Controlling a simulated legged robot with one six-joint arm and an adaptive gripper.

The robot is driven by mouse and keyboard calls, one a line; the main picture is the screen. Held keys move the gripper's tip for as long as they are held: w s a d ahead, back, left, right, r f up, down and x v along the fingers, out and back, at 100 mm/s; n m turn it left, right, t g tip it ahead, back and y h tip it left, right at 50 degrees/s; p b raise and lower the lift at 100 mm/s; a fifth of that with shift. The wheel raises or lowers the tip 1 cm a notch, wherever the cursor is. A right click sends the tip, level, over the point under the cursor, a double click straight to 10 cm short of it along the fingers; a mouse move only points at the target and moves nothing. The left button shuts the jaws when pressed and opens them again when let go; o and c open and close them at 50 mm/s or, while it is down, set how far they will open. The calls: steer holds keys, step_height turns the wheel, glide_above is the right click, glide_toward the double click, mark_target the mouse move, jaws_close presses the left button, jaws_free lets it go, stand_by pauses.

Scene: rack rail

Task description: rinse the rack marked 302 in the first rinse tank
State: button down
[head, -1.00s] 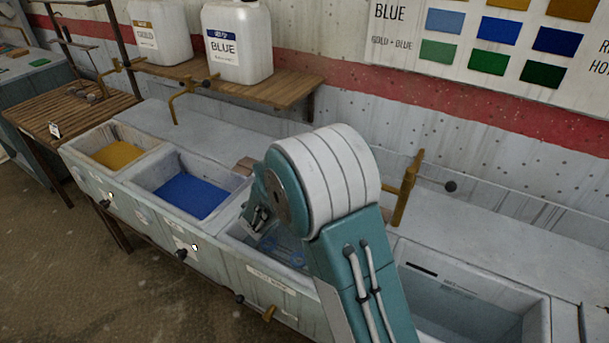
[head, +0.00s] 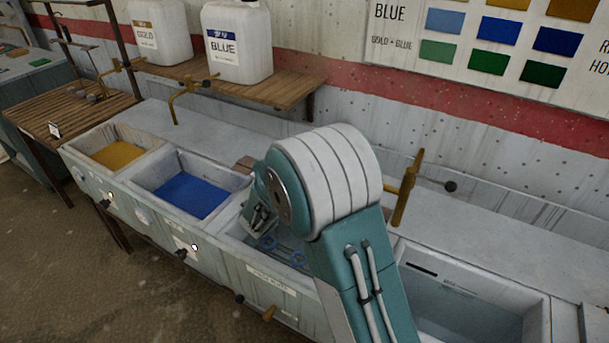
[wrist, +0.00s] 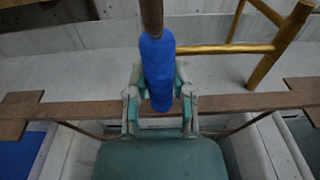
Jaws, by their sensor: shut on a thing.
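My gripper (wrist: 160,88) is shut on the blue-wrapped grip of a rack (wrist: 156,62). A brown crossbar with wider end plates (wrist: 85,111) runs left to right beyond the fingers. I cannot tell whether the bar touches the tank walls. No number is readable on the rack. In the head view my gripper (head: 260,217) is partly hidden by my arm, over the tank right of the blue bath (head: 228,229). Blue ring-like pieces (head: 297,258) show inside that tank. Its front label (head: 271,281) is too small to read surely.
A gold bath (head: 122,153) and a blue bath (head: 187,195) lie to the left. Another tank (head: 455,305) lies to the right. Brass taps (head: 408,190) stand along the back ledge. Two white jugs (head: 237,45) stand on a wooden shelf (head: 290,90).

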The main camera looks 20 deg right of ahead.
steer(key=r, duration=0.5)
steer(key=s+a+r, duration=0.1)
steer(key=r, duration=1.1)
steer(key=shift+s+a, duration=0.2)
steer(key=shift+a, duration=0.05)
stand_by(0.6)
